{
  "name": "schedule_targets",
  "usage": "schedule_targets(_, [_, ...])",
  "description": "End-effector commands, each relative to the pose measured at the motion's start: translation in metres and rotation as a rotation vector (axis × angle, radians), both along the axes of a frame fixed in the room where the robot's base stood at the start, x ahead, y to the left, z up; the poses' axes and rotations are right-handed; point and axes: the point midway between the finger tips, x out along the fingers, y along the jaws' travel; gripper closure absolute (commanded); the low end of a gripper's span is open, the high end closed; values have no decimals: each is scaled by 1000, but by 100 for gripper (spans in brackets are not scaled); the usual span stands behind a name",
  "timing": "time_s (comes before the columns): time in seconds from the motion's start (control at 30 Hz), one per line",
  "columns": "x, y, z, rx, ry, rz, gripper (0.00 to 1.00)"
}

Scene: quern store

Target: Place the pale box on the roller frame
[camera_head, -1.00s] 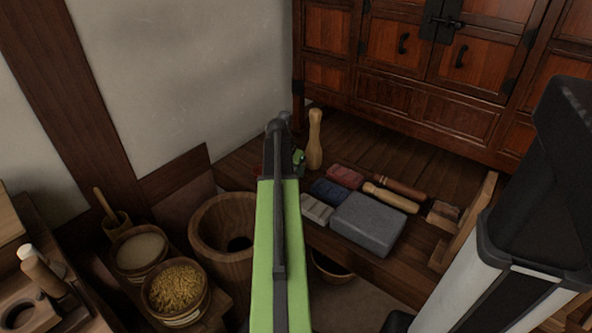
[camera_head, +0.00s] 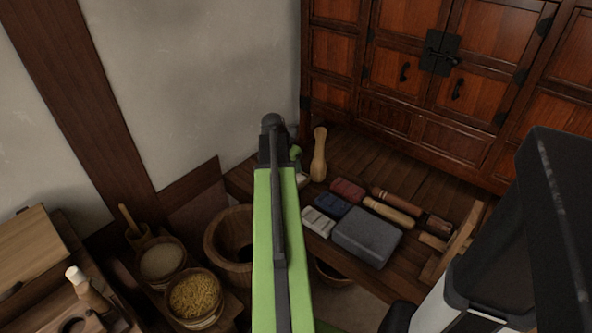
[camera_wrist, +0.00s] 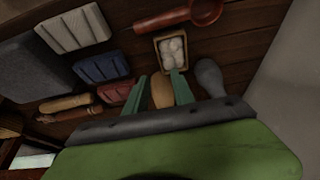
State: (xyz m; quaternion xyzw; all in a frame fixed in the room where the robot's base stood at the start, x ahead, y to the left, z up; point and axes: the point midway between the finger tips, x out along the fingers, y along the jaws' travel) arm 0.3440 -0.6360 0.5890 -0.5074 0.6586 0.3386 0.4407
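A small pale box (camera_wrist: 157,53) with a thin light rim holds several white round things and sits on dark planks in the wrist view. In the head view only a pale sliver of it (camera_head: 303,178) seems to show beside my arm. A wooden frame (camera_head: 463,240) at the right of the low platform may be the roller frame, partly hidden by my body.
Red (camera_head: 347,190), blue (camera_head: 333,204) and white (camera_head: 318,221) ridged blocks, a grey block (camera_head: 367,237) and wooden rollers (camera_head: 388,212) crowd the platform. A red ladle (camera_wrist: 205,12) lies beyond the box. A cabinet (camera_head: 430,110) stands behind.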

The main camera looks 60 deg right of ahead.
Motion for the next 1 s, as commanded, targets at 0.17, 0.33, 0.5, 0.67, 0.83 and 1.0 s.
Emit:
schedule_targets(0.17, [8, 14, 45, 0, 1, 2, 70])
schedule_targets(0.33, [7, 11, 30, 0, 1, 1, 70])
schedule_targets(0.5, [5, 1, 0, 0, 1, 0, 70])
schedule_targets(0.67, [1, -13, -35, 0, 1, 0, 70])
schedule_targets(0.83, [-3, -27, -69, 0, 1, 0, 70])
schedule_targets(1.0, [-5, -33, -78, 0, 0, 0, 70])
